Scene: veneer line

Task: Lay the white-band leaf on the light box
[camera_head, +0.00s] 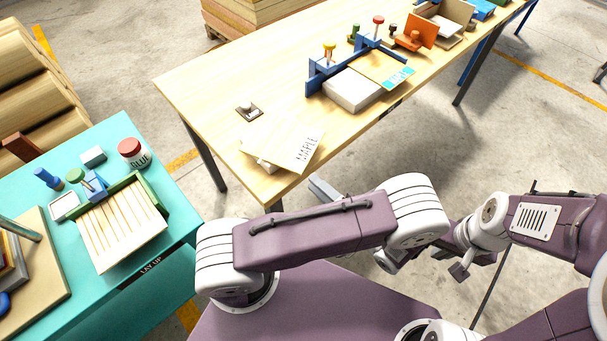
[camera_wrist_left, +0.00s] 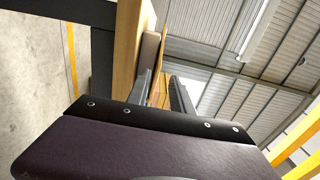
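Pale thin sheets, one marked MAPLE (camera_head: 289,140), lie on a low block at the near left end of the wooden table; I cannot make out a white band on any. A white slab-like box (camera_head: 353,91), which looks like the light box, sits against a blue fence. My left gripper (camera_head: 322,187) is just off the table's near edge, beside the sheets, mostly hidden by my arm. In the left wrist view its fingers (camera_wrist_left: 162,90) stand apart, with a thin tan sheet (camera_wrist_left: 160,60) between them. My right gripper (camera_head: 460,272) hangs over the floor, its fingers unclear.
A small dark plate with a knob (camera_head: 249,111) lies left of the box. An orange stand (camera_head: 415,38) and several stamps stand farther back. A teal table (camera_head: 110,294) at left holds a slatted tray (camera_head: 122,226) and a glue jar (camera_head: 133,152).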

